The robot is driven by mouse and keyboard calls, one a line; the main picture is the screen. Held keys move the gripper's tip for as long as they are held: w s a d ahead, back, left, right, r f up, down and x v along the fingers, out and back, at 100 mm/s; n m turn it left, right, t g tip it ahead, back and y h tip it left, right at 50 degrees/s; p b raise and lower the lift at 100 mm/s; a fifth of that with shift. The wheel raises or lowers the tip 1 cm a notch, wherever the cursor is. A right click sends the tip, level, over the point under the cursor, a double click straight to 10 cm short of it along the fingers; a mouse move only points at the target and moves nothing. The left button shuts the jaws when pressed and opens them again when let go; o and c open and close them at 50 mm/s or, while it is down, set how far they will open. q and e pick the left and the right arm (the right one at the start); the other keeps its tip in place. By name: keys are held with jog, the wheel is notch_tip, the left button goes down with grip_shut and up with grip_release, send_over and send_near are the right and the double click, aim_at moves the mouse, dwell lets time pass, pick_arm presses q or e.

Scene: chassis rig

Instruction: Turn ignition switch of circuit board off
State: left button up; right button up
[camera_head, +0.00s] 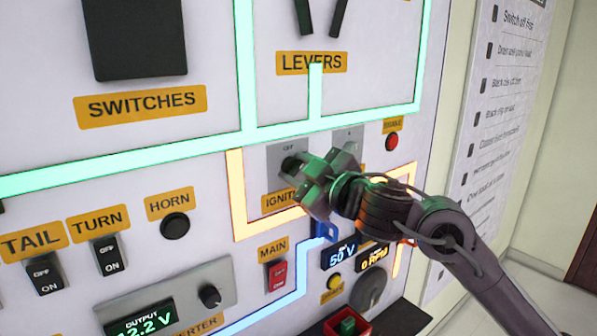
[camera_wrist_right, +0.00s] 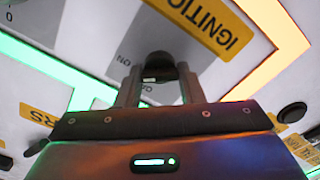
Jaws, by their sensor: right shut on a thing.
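The ignition switch is a black knob (camera_wrist_right: 158,66) on a grey plate (camera_head: 281,153), above an orange "IGNITION" label (camera_head: 277,201) that my gripper partly covers. My right gripper (camera_head: 297,165) reaches in from the right and is at the knob. In the right wrist view, its two fingers (camera_wrist_right: 159,84) are shut on the knob, one on each side. "ON" and "OFF" marks show only in part by the plate, so I cannot tell the knob's exact setting. My left gripper is not in view.
Around it on the board are a red button (camera_head: 392,141), the red "MAIN" switch (camera_head: 278,275), a black "HORN" button (camera_head: 175,226) and the "TURN" switch (camera_head: 107,254). Two black levers are above. A printed checklist (camera_head: 515,130) hangs on the right.

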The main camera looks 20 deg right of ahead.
jog(key=n, duration=0.1)
jog(key=n+b, duration=0.1)
jog(key=n, duration=0.1)
jog(key=n+b, duration=0.1)
jog(key=n, duration=0.1)
jog(key=shift+f, duration=0.25)
jog(key=shift+n+b, duration=0.9)
jog(key=shift+n, duration=1.6)
jog(key=o, duration=0.9)
jog(key=b+v, duration=0.2)
jog(key=v, duration=0.5)
jog(key=shift+s, duration=0.4)
jog(key=shift+d, duration=0.1)
